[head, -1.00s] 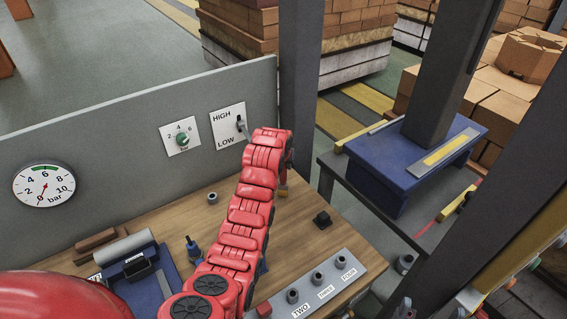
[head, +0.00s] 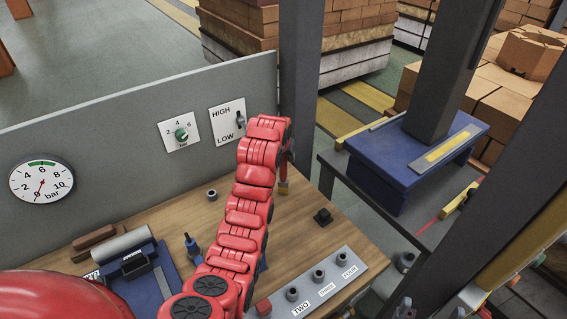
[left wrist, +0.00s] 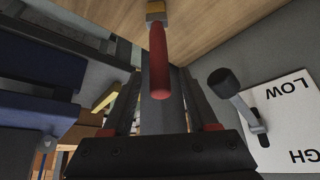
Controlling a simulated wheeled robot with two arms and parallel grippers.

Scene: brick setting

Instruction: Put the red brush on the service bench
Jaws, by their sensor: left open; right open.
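The red brush (head: 284,170) is upright, handle up with a yellowish ferrule below, at the far right part of the wooden service bench (head: 300,225). Its bristles are hidden, and I cannot tell what holds it up. In the left wrist view the red handle (left wrist: 160,65) lies between the fingers of my left gripper (left wrist: 160,100), with space on both sides. In the head view my left gripper (head: 288,145) is mostly hidden behind its red arm. My right gripper (head: 432,311) is only partly seen at the bottom edge, open.
A grey back panel carries a HIGH/LOW lever (head: 240,120), close beside my left gripper, a dial and a gauge (head: 41,180). A dark post (head: 301,100) stands behind the gripper. A black knob, a labelled socket strip (head: 310,285) and a blue tray stand on the bench.

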